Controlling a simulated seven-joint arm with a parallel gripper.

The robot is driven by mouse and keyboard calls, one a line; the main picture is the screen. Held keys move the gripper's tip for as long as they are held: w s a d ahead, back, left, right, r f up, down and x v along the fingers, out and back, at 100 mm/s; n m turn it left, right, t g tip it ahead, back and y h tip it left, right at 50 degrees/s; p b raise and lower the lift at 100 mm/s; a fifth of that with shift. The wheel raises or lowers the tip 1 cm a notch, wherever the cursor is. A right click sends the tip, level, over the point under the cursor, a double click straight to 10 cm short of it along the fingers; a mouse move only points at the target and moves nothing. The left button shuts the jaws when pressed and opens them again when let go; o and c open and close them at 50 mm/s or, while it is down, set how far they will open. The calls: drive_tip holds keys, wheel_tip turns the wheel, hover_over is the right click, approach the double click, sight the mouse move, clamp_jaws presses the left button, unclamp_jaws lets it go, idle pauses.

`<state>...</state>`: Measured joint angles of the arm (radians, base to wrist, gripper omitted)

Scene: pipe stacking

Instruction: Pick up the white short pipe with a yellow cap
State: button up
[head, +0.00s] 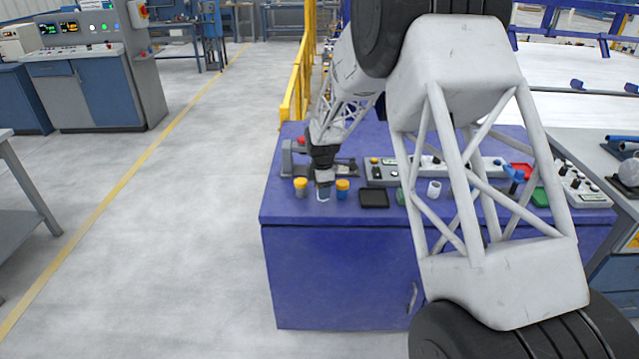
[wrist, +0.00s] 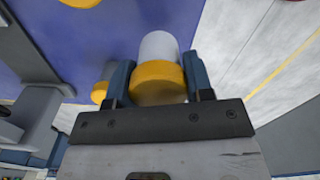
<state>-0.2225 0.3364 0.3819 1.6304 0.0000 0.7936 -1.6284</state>
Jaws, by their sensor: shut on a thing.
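The white short pipe (wrist: 158,46) with a yellow cap (wrist: 158,84) is upright between the two blue fingers of my gripper (wrist: 159,80) in the wrist view. The fingers are shut on it at the cap end. In the head view my gripper (head: 323,183) is over the front left of the blue cabinet top, and the lower part of the white pipe (head: 323,195) shows below it. The cap is hidden there by the gripper. I cannot tell whether the pipe's lower end touches the surface.
A grey pipe with a yellow cap (head: 300,187) stands close on the left, and a blue pipe with a yellow cap (head: 342,189) close on the right. A black tray (head: 374,198) and a white ring-shaped piece (head: 434,188) lie farther right. A grey fixture (head: 290,160) stands behind.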

drive_tip(key=s+d, duration=0.2)
drive_tip(key=s, duration=0.6)
drive_tip(key=shift+s+r, duration=0.4)
idle(0.4)
